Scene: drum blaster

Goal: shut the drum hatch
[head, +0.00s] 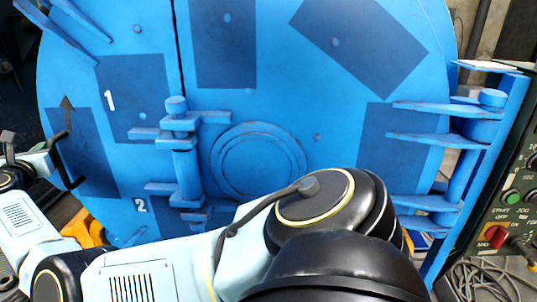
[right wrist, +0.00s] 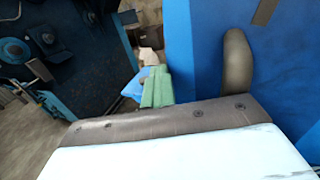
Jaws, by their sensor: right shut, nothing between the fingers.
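The blue drum hatch (head: 350,95) fills most of the head view as a large round face with darker square patches. A seam with a hinge runs down its middle, and the left part (head: 82,75) carries the marks 1 and 2. A bent black handle (head: 70,180) is at its left. My right arm reaches across the front, and my right gripper (head: 50,148) is shut and empty near the handle; I cannot tell if they touch. In the right wrist view, the hatch's blue surface (right wrist: 213,55) is close on the right. My left gripper is not in view.
Blue hinge brackets (head: 435,140) join the hatch's right side to a post. A control panel (head: 505,200) with green and red knobs is at the far right, with cables below. Beyond the blue edge, the right wrist view shows open floor and dark blue machinery (right wrist: 65,60).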

